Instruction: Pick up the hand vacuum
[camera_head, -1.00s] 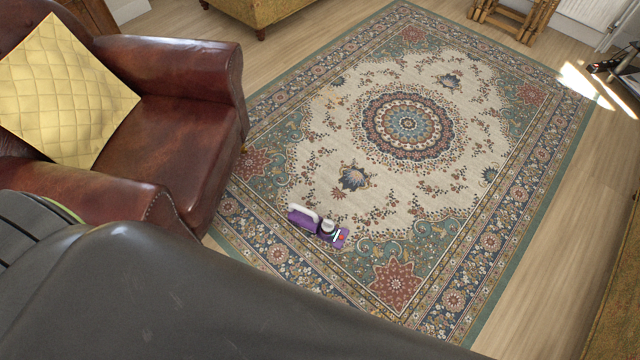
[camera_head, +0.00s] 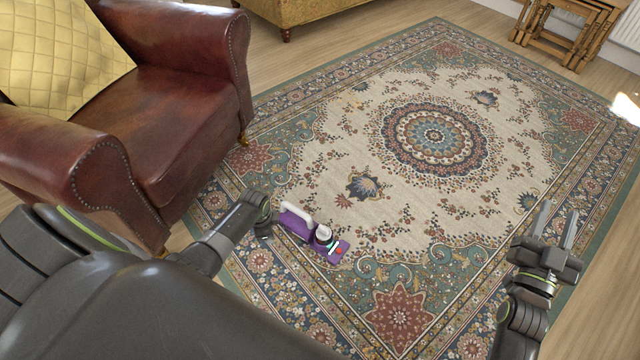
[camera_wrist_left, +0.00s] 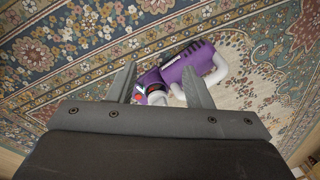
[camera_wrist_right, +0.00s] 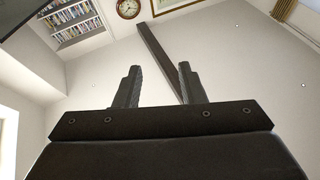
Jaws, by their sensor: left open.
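The hand vacuum (camera_head: 312,230) is purple with a white handle and a dark and white middle part. It lies on the patterned rug (camera_head: 345,130) in the head view. In the left wrist view the hand vacuum (camera_wrist_left: 190,65) shows beyond and partly between the fingers. My left gripper (camera_wrist_left: 158,80) is open and empty; its arm reaches down close to the vacuum's left in the head view, and its fingers barely show there. My right gripper (camera_head: 555,222) is open and empty, raised at the right with fingers pointing up; it also shows in the right wrist view (camera_wrist_right: 157,80).
A brown leather armchair (camera_head: 190,120) with a yellow cushion (camera_head: 55,55) stands at the left, near my left arm. A mustard sofa (camera_head: 300,8) and wooden nesting tables (camera_head: 565,30) stand at the back. The rug's middle is clear.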

